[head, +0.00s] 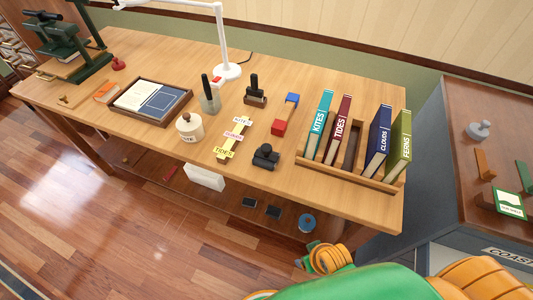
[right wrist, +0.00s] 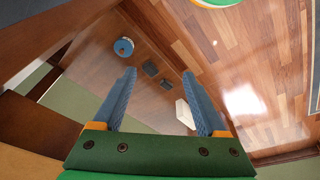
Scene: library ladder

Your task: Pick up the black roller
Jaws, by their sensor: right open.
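On the wooden table in the head view, a squat black object (head: 265,156) with knob-like parts lies in front of the red and blue piece. Another black item (head: 255,90) stands in a brown base farther back. I cannot tell for certain which of these is the black roller. My right gripper (right wrist: 158,73) shows in the right wrist view, with its two blue fingers apart and nothing between them. It points toward the lower shelf and floor, away from the tabletop objects. The head view shows no fingertips. My left gripper is not in view.
A book rack (head: 345,178) stands at the table's right end. A white pot (head: 189,127), label strips (head: 234,138), a grey cup (head: 210,99) and a lamp (head: 228,71) stand nearby. A blue ring (right wrist: 123,47) and a white box (right wrist: 185,113) are below the tabletop.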

